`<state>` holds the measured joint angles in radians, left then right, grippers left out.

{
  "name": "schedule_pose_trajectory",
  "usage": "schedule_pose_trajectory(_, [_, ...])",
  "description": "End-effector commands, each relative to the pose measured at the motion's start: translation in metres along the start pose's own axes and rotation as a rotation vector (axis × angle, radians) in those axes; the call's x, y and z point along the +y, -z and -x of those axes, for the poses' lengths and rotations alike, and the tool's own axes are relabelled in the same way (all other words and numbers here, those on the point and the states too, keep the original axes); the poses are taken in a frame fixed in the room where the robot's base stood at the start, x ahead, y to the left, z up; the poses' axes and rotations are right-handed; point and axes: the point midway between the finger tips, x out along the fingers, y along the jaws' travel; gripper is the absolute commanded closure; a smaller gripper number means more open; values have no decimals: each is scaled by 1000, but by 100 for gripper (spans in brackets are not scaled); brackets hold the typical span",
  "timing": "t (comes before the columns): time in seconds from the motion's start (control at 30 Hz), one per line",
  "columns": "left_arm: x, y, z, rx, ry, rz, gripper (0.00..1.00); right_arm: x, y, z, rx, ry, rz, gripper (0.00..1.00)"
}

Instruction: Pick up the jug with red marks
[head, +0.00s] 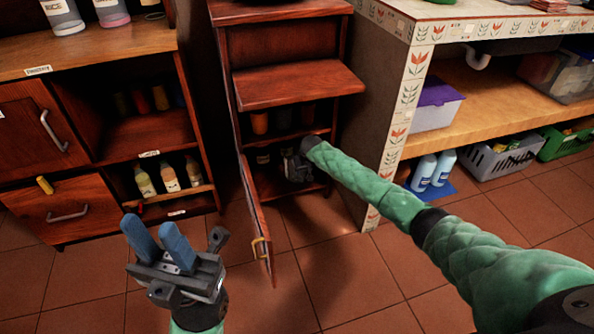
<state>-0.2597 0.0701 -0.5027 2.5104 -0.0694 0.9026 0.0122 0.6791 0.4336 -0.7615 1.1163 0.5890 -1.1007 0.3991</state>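I cannot make out a jug with clear red marks in the head view. The small cabinet (292,84) in the middle has its lower door (257,215) swung open. Several dim jars, one of them orange (260,122), stand on its inner shelf. My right gripper (297,168) reaches into the cabinet's lower compartment, beside small dark items. It is in shadow, so its fingers and anything between them are unclear. My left gripper (149,226) is in front of the left cabinet, its two blue fingers apart and nothing between them.
The left cabinet (140,132) holds several sauce bottles (170,178) on a low shelf, with labelled containers (64,16) on top. At right, a tiled counter post (398,105) stands beside shelving with a purple-lidded box (436,105), blue bottles (423,173) and a grey crate (500,157). The front floor is clear.

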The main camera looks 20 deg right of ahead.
Motion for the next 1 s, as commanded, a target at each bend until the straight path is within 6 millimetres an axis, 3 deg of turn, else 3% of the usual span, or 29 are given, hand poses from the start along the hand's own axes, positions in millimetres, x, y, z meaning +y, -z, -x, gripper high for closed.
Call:
schedule_pose_trajectory(0.17, [0, 0, 5, -2, -3, -2, 68, -1, 3, -8, 0, 0, 0, 64])
schedule_pose_trajectory(0.5, [4, -5, 25, -30, -28, -15, 68, 0, 3, -48, -1, 0, 0, 64])
schedule_pose_trajectory(0.8, [5, -5, 26, -33, -33, -15, 68, 0, 3, -51, 0, 0, 0, 64])
schedule_pose_trajectory(0.83, [5, -5, 26, -33, -33, -15, 68, 0, 3, -51, 0, 0, 0, 66])
schedule_pose_trajectory(1.0, [5, -5, 26, -32, -33, -15, 68, 0, 3, -51, 0, 0, 0, 99])
